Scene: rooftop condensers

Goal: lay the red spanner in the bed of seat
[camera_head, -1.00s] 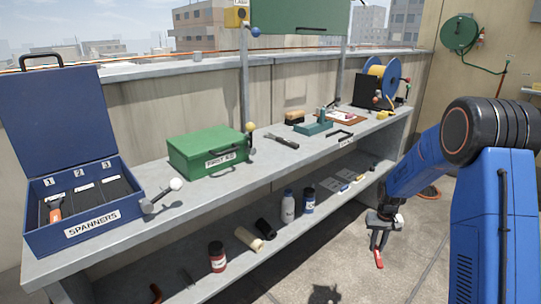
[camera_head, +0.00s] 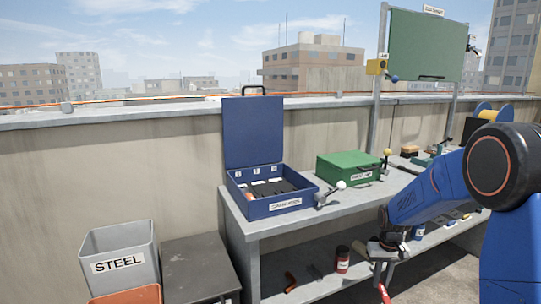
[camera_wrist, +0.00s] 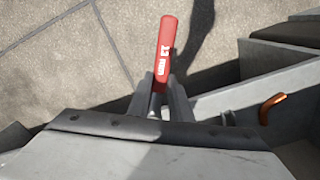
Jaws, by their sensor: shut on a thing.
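My gripper (camera_head: 379,268) hangs low at the right of the bench front, shut on the red spanner (camera_head: 384,293). In the wrist view my gripper (camera_wrist: 160,98) has the red spanner (camera_wrist: 166,48) between its fingers; its red handle with white "13" marking points away, and its other end is hidden. The open blue spanner box (camera_head: 252,210) stands on the bench's left end, its lid up. It has compartments labelled 1, 2 and 3. An orange-handled tool (camera_head: 248,197) lies in compartment 1; compartments 2 and 3 look dark and empty. My gripper is apart from the box, lower and to its right.
A red-labelled jar (camera_head: 342,260) and an orange pipe piece (camera_head: 290,282) are on the lower shelf. A grey STEEL bin (camera_head: 120,240) stands left of the bench.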

